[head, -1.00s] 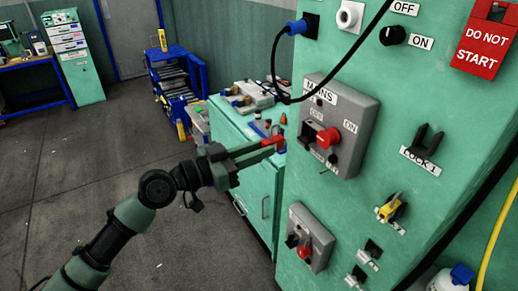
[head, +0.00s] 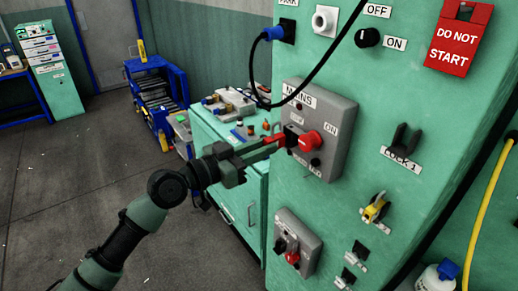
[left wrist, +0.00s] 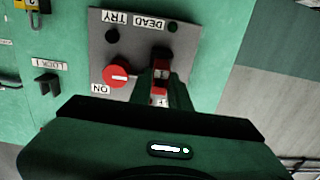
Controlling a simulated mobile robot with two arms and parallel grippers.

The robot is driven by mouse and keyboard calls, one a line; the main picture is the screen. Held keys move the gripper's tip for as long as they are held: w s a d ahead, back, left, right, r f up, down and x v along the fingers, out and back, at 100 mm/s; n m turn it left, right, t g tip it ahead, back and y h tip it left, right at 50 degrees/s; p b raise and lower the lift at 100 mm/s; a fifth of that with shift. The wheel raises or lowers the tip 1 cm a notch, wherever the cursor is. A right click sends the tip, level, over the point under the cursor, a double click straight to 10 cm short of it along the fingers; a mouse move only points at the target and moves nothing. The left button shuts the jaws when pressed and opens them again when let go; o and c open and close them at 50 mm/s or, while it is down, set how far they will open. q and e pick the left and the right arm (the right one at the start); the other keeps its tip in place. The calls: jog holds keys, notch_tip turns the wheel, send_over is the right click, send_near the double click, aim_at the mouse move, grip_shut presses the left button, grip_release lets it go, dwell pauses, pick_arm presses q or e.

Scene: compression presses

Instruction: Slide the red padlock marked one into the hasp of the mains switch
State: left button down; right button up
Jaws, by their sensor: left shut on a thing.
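The red padlock (head: 274,142) is held in the fingers of my left gripper (head: 262,150), at the left side of the grey mains switch (head: 340,122). In the left wrist view the padlock (left wrist: 160,96) shows between the fingers, its pale label end toward me. Its far end is at the dark hasp (left wrist: 161,53), beside the red knob (left wrist: 116,73). The knob also shows in the head view (head: 311,141). I cannot tell whether the shackle is inside the hasp. My right gripper is not in view.
An empty dark hook labelled LOCK 1 (head: 405,139) is on the green panel, with a yellow padlock (head: 375,207) hanging below it. A second grey switch box (head: 299,240) sits lower. A black cable (head: 318,72) loops above the mains switch. A green cabinet (head: 228,180) stands behind my arm.

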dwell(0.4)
pick_arm(q)
jog(key=shift+b, duration=0.8)
dwell(1.0)
jog(key=shift+b+x, duration=0.45)
jog(key=shift+x, duration=1.35)
jog(key=c, duration=1.3)
grip_release()
jog(key=shift+d, duration=0.1)
jog(key=shift+o, duration=0.2)
jog(key=shift+s+a, duration=0.1)
jog(key=shift+a, duration=0.2)
jog(key=b+v, duration=0.3)
jog(key=v, duration=0.4)
